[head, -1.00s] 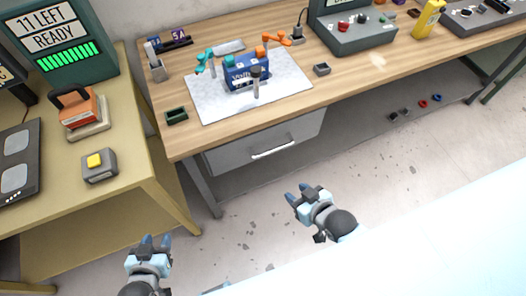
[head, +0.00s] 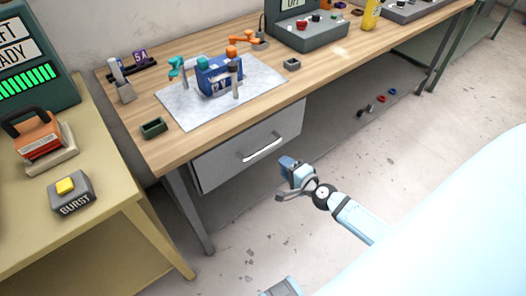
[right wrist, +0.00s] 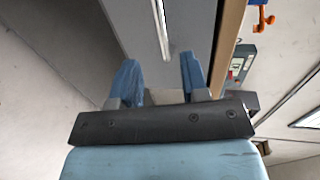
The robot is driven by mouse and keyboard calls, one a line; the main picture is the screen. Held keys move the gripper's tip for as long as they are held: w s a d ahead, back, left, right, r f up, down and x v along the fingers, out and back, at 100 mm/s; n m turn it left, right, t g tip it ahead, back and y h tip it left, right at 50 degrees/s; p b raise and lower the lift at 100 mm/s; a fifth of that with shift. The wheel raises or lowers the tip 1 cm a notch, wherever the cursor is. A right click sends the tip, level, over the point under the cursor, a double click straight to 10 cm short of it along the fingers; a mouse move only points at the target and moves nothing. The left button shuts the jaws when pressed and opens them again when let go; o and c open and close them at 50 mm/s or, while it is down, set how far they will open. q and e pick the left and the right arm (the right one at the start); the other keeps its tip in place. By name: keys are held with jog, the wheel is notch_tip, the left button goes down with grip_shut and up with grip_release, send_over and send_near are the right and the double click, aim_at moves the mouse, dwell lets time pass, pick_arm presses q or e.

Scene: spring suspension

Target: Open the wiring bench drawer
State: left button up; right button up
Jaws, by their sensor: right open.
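The wiring bench drawer (head: 222,166) has a plain grey front under the left part of the wooden bench top and looks closed. Its pale bar handle (head: 262,150) runs across the front. My right gripper (head: 286,164) is open and empty, just in front of the drawer and a little right of and below the handle. In the right wrist view the open fingers (right wrist: 158,80) point at the grey drawer front (right wrist: 188,30), with the handle (right wrist: 161,28) standing between and beyond them, apart from the fingers. My left gripper's fingers do not show.
A yellow table (head: 115,185) stands at left with a burst button box (head: 71,193). Floor before the drawer is clear.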

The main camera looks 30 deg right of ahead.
aim_at(263, 149)
jog(key=x, duration=1.2)
jog(key=shift+a+b, duration=0.1)
jog(key=shift+b, duration=0.25)
grip_shut()
